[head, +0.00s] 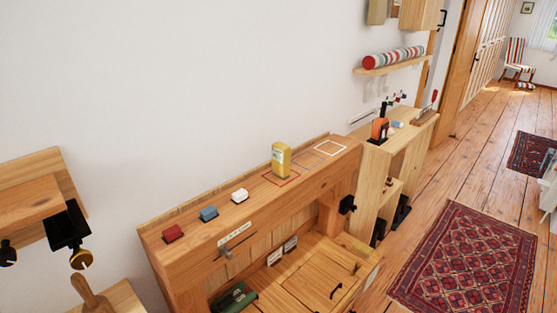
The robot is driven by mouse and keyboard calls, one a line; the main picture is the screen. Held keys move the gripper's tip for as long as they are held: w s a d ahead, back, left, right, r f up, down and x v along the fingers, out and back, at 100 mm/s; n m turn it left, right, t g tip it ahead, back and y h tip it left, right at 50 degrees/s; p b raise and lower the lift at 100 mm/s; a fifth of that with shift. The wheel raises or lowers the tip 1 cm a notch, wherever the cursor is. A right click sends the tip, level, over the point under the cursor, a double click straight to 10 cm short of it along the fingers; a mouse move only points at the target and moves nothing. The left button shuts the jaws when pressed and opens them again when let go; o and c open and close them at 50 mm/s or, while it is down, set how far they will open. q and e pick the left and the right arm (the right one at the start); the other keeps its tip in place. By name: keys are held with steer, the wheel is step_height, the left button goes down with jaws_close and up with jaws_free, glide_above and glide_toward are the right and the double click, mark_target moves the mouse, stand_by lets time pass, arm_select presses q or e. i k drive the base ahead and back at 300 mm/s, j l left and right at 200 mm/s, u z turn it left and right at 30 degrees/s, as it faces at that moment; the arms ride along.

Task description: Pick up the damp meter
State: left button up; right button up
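A yellow upright block-shaped device (281,159), which looks like the damp meter, stands on the top ledge of the wooden bench (188,252) against the wall. A pale face shows on its front, too small to read. It stands in or at the edge of a red-brown outlined square (283,180) on the ledge. Nothing touches it from above. Neither of my grippers can be made out in the head view.
A white outlined square (330,147) lies to the right. A green object (235,297) sits on the lower surface. A patterned rug (465,262) covers floor at right.

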mark_target(281, 152)
steer(key=u, duration=0.3)
steer(key=i+l+u, duration=0.1)
steer(key=u, duration=0.3)
steer(key=l+u, duration=0.6)
steer(key=u, duration=0.25)
steer(key=l+u, duration=0.3)
steer(key=u, duration=0.15)
